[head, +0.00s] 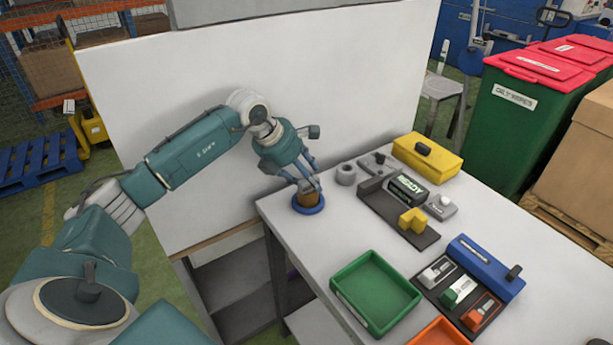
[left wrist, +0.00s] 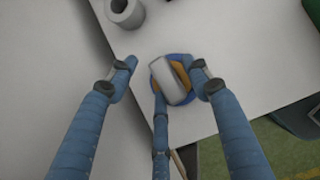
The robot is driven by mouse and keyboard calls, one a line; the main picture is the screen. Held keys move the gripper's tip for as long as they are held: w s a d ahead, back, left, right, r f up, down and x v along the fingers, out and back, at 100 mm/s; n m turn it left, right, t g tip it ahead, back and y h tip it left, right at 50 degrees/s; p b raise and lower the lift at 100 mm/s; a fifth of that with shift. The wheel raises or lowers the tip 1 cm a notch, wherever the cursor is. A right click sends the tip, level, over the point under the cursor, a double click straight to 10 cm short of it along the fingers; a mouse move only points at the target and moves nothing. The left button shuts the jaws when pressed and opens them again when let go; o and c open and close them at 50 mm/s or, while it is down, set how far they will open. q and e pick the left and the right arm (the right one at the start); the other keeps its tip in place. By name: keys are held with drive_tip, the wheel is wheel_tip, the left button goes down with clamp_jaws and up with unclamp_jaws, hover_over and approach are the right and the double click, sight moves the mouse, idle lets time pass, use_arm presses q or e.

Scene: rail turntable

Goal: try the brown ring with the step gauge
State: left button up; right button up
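The brown ring (head: 308,199) stands on a blue round base (head: 309,209) at the table's left corner. In the left wrist view the brown (left wrist: 182,76) shows only in part, under a tilted grey piece (left wrist: 172,82). The grey piece may be the step gauge; I cannot tell whether it sits inside the ring. My left gripper (head: 312,180) is right over the ring, fingers pointing down. In the left wrist view its fingers (left wrist: 162,72) are spread around the grey piece, with a clear gap on the left side. My right gripper is in neither view.
A grey hollow cylinder (head: 346,173) stands close to the ring. Behind it are a dark fixture with a READY display (head: 407,188), a yellow block (head: 413,220) and a yellow box (head: 428,158). A green tray (head: 343,292), orange tray (head: 436,335) and blue box (head: 485,268) stand nearer.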

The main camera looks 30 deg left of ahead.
use_arm(q)
drive_tip(key=shift+f, duration=0.1)
drive_tip(key=shift+s, duration=0.1)
drive_tip(key=v, duration=1.2)
